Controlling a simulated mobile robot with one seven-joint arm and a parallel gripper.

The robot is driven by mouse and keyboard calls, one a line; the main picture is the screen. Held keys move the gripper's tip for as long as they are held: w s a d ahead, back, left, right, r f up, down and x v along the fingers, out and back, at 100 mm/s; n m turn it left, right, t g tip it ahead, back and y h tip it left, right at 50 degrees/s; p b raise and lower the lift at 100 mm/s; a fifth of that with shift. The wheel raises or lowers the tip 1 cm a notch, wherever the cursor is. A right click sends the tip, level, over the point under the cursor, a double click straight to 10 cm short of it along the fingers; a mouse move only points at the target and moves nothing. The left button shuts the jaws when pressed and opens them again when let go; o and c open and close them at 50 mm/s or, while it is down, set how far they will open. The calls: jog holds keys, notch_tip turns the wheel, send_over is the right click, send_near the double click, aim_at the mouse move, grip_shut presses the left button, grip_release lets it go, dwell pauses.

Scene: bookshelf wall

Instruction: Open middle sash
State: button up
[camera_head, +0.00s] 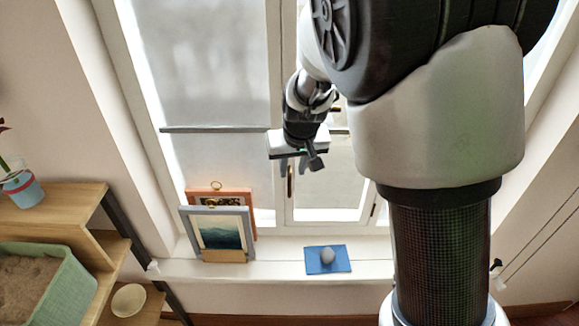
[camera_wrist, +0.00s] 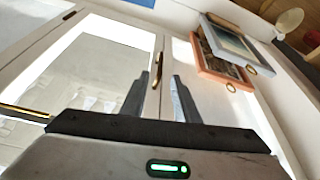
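The middle sash (camera_head: 335,187) is a white-framed window pane behind my gripper, and it looks closed. It also shows in the wrist view (camera_wrist: 95,62). Its upright brass handle (camera_head: 290,186) is on the left side of its frame, just below my gripper in the head view. In the wrist view the handle (camera_wrist: 158,68) appears between and beyond the fingertips. My gripper (camera_head: 294,168) is open and empty, its two dark fingers spread apart in the wrist view (camera_wrist: 160,78). I see no contact with the handle; the exact gap is unclear. My arm hides the sash's upper right.
Two framed pictures, orange (camera_head: 238,193) and grey (camera_head: 220,232), stand on the sill (camera_head: 280,268) at the left. A blue mat (camera_head: 316,267) with a grey egg-shaped object (camera_head: 327,255) lies below the sash. A wooden shelf (camera_head: 58,207) is at far left. A blind (camera_head: 200,60) covers the left pane.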

aim_at(290, 183)
jog(key=b+x, duration=0.1)
jog(key=x, duration=1)
grip_shut()
